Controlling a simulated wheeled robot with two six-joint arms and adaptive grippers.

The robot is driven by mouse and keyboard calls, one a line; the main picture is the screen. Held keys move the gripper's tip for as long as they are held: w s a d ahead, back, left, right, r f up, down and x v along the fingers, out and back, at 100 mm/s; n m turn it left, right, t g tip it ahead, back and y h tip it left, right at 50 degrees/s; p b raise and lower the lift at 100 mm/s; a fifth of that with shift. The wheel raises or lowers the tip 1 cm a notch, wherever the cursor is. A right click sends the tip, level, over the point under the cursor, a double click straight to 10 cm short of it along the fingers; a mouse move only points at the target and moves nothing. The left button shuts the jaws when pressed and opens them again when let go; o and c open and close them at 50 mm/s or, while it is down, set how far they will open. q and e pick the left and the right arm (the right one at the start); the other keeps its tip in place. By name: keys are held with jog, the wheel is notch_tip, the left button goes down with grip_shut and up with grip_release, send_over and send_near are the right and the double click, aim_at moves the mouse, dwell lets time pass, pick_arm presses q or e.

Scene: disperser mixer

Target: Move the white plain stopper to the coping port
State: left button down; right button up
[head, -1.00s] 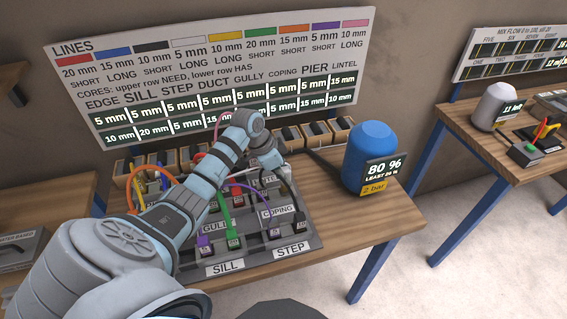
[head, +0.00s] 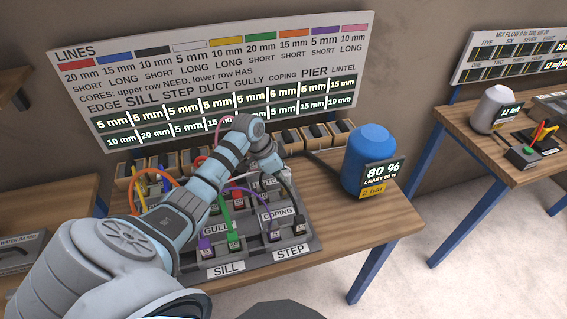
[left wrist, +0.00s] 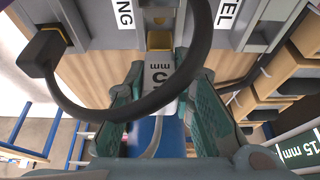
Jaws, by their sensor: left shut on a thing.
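My left gripper (left wrist: 160,100) is shut on a white piece marked 5 mm (left wrist: 160,75), which sits between the fingers in the left wrist view. Its far end is close to a brass-coloured socket (left wrist: 160,40) in the grey panel; I cannot tell if they touch. In the head view my left gripper (head: 275,167) is over the back right of the port panel (head: 305,240). The COPING label (head: 277,213) is nearer the front. The held piece is hidden by the arm in the head view. My right gripper is not in view.
A black hose (left wrist: 198,70) with a black plug (left wrist: 40,52) arcs across in front of the held piece. Purple (head: 205,243) and green (head: 233,238) plugs stand in the front ports.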

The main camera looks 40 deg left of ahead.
pick_arm(q)
jog(key=shift+f+b, duration=1.15)
jog(key=shift+f, duration=0.85)
jog(key=c, duration=1.3)
grip_release()
jog(key=v, duration=1.2)
